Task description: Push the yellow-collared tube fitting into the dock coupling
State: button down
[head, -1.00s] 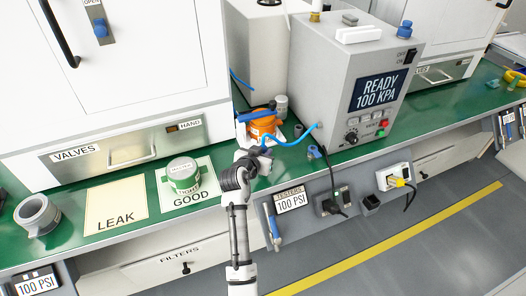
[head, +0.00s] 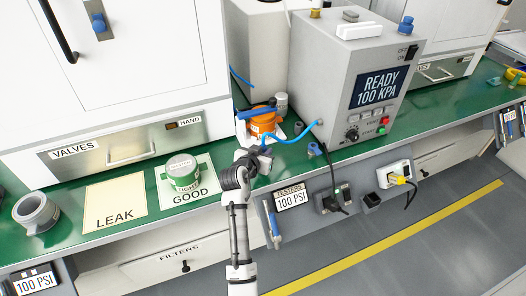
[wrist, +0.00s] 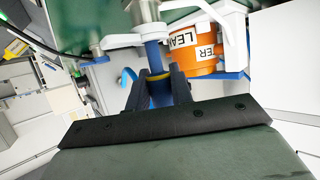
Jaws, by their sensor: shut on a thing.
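My gripper (wrist: 156,92) is shut on the yellow-collared tube fitting (wrist: 157,77), with dark fingers on both sides of it. The fitting's blue body (wrist: 154,54) extends up from the yellow collar in the wrist view. It lines up with a grey metal cylinder (wrist: 149,31), which looks like the dock coupling. The blue body appears to meet it; I cannot tell how deep it sits. In the head view my gripper (head: 259,158) is at the bench's front edge, and it hides the fitting and coupling. A blue tube (head: 292,138) arcs from the press box to it.
An orange valve (head: 264,123) with a blue handle stands just behind my gripper, and close beside it in the wrist view (wrist: 196,47). The grey press box (head: 335,85) reads READY 100 KPA.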

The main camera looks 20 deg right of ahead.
jog(key=shift+f+b, duration=0.85)
jog(key=shift+f, duration=0.25)
jog(key=c, duration=1.1)
grip_release()
jog(key=shift+c, duration=0.2)
